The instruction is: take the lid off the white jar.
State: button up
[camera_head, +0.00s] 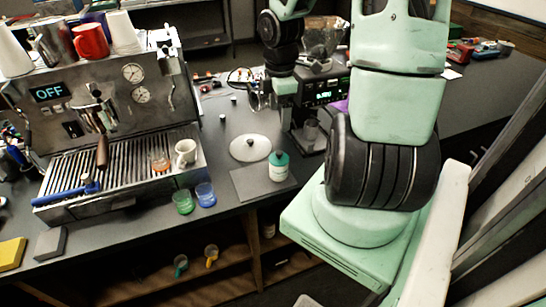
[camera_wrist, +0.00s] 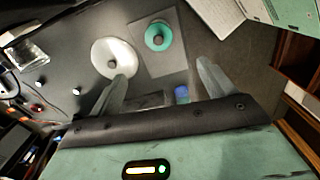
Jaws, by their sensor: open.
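The white jar (camera_head: 278,173) stands upright on a dark grey mat (camera_head: 246,184) on the counter, with its teal lid (camera_head: 279,158) on top. In the head view I cannot clearly make out the fingers.
A white disc with a knob (camera_head: 250,148) lies beside the mat. The espresso machine (camera_head: 100,120) stands left, with a green glass (camera_head: 183,201) and a blue glass (camera_head: 205,194) near the counter edge. A grinder (camera_head: 318,95) stands behind the jar.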

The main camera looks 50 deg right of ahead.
jog(key=b, duration=0.1)
send_over(277, 152)
jog(key=f, duration=0.9)
jog(key=shift+s+a+f, duration=0.1)
jog(key=shift+s+f, duration=0.2)
jog(key=shift+f, duration=0.1)
jog(key=shift+w+f, duration=0.15)
jog(key=shift+f, duration=2.45)
jog(key=c, duration=1.1)
